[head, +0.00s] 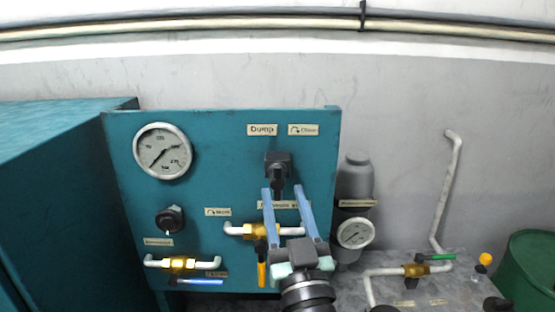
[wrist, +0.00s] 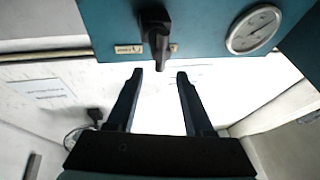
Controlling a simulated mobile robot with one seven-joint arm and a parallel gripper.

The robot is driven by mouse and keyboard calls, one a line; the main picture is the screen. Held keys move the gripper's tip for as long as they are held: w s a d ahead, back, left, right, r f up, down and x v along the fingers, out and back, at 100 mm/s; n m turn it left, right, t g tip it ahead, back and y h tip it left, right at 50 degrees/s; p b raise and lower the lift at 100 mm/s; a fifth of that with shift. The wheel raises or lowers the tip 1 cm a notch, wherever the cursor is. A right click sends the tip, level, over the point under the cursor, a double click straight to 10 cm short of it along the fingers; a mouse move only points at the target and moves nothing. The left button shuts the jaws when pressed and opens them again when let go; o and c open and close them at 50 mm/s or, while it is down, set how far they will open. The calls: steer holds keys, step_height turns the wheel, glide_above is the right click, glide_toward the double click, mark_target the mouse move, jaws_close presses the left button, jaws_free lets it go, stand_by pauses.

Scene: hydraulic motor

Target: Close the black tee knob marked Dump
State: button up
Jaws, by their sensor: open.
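The black tee knob (head: 278,163) is on the upper right of the teal panel (head: 230,160), below the "Dump" label (head: 262,130). A label with a curved arrow and "Close" (head: 303,130) is beside it. My gripper (head: 283,187) is open, its two blue fingers pointing up just below the knob. In the wrist view the knob (wrist: 155,32) is at the top, and its bar points down toward the gap between my dark fingertips (wrist: 159,73). The fingers appear empty. I cannot tell whether they touch the knob.
A large gauge (head: 162,151) and a round black knob (head: 170,220) are on the panel's left. Brass valves with an orange handle (head: 262,274) and a blue handle (head: 200,282) sit lower. A grey cylinder (head: 355,178) with a small gauge (head: 355,233) stands right of the panel.

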mark_target(279, 178)
steer(key=shift+p+x, duration=0.8)
steer(key=shift+x, duration=2.4)
steer(key=shift+f, duration=0.1)
jaws_close()
